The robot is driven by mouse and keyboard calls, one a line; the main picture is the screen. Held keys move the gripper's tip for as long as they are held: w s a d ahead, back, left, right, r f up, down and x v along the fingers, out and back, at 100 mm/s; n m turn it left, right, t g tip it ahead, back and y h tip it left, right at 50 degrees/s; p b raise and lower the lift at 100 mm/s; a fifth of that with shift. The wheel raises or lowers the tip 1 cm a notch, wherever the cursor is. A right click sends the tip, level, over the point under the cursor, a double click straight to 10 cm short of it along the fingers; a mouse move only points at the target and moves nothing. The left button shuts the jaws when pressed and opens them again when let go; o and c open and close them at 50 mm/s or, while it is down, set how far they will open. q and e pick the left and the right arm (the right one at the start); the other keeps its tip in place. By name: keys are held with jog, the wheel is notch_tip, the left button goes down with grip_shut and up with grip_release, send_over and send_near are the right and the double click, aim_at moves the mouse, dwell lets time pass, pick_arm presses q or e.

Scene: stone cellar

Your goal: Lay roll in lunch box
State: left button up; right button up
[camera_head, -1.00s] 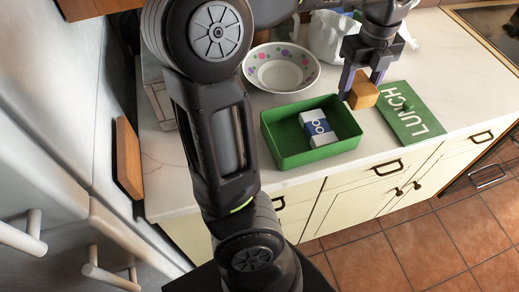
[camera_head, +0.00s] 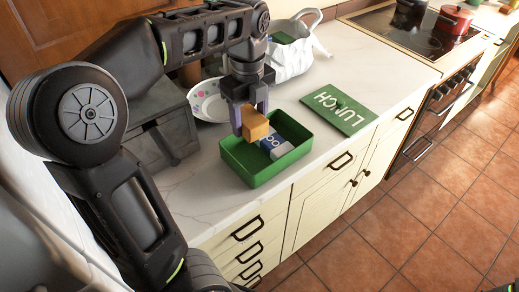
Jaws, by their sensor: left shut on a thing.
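The roll (camera_head: 256,127) is a small tan block. My left gripper (camera_head: 250,118) points down and is shut on it, with a finger on either side. The roll is over the back left part of the green lunch box (camera_head: 237,168); its exact height above the floor of the box is hard to tell. A white and blue carton (camera_head: 281,150) lies inside the box, just right of and in front of the roll, partly hidden by it. My right gripper is not in view.
The green lid marked LUNCH (camera_head: 345,112) lies flat right of the box. A dotted bowl (camera_head: 207,104) stands behind left, and a white bag (camera_head: 292,58) behind. A hob (camera_head: 405,32) with pots is far right. The counter's front edge is close to the box.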

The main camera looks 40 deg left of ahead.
pick_arm(q)
notch_tip(320, 180, down, 5)
jog(key=shift+f, duration=0.2)
jog(key=shift+f, duration=0.1)
notch_tip(320, 180, down, 4)
jog(key=shift+r+p, duration=0.25)
jog(key=shift+p, duration=0.05)
jog(key=shift+f+b, duration=0.55)
jog(key=shift+f, duration=0.1)
jog(key=o, duration=1.1)
